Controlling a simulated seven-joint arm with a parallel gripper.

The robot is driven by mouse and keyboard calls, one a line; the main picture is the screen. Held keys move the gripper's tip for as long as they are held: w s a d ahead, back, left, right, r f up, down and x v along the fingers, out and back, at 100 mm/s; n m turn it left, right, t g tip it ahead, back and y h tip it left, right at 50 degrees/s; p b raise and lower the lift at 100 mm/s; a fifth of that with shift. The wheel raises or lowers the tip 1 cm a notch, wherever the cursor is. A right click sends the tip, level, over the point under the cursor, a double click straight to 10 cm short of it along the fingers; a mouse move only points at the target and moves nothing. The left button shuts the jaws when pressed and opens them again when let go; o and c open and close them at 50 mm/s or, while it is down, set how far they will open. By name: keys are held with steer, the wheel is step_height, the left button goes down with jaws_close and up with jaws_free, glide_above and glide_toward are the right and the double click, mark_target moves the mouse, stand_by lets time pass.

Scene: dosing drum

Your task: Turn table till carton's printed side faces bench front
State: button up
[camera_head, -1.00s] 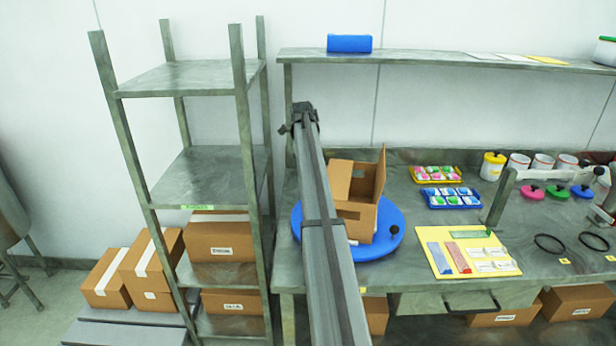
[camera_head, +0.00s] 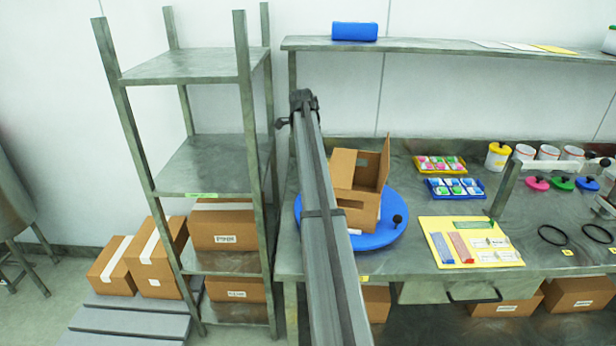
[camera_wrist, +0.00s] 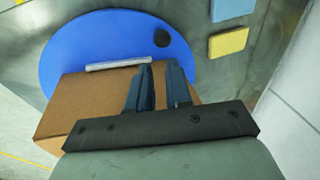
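The carton (camera_head: 358,207) is brown with open flaps and stands on the blue round table (camera_head: 378,241). I see no print on its visible faces. A black knob (camera_head: 397,218) sits near the table's right rim. A white strip (camera_wrist: 118,65) lies on the table by the carton's edge in the wrist view. There the carton (camera_wrist: 90,100) is below and left of my gripper (camera_wrist: 160,66). The two dark fingers are close together with a narrow, empty-looking gap, over the carton's edge. Contact cannot be told. In the head view my arm hides the gripper and the carton's left part.
A yellow mat (camera_head: 430,224) with cards lies right of the table, with blue (camera_head: 432,191) and yellow (camera_head: 420,160) trays behind it. A metal rack (camera_head: 248,150) stands close on the left. A shelf (camera_head: 450,46) runs above the bench.

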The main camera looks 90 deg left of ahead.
steer(key=n, duration=0.2)
steer(key=d+f+n, duration=0.1)
steer(key=shift+s+d+f+n+y, duration=0.1)
steer(key=shift+s+n+y, duration=0.1)
steer(key=shift+n+y, duration=0.15)
steer(key=shift+c, duration=1.4)
steer(key=shift+s+d+f+n+t, duration=0.1)
steer(key=shift+n+t, duration=0.05)
steer(key=shift+n, duration=0.4)
steer(key=shift+d+f+n+t, duration=0.1)
steer(key=shift+n+t, duration=0.05)
steer(key=shift+n, duration=0.35)
jaws_close()
steer(key=s+d+f+m+y, duration=0.1)
steer(key=d+m+y, duration=0.1)
steer(key=m, duration=0.7)
steer(key=s+d+f+m+t+y, duration=0.1)
steer(key=d+m, duration=0.3)
steer(key=m, duration=0.5)
steer(key=s+d+f+m+t+y, duration=0.1)
steer(key=s+d+f+m+y, duration=0.1)
steer(key=m, duration=0.8)
steer(key=shift+s+d+f+y, duration=0.3)
steer(key=shift+d+y, duration=0.45)
steer(key=shift+d, duration=0.35)
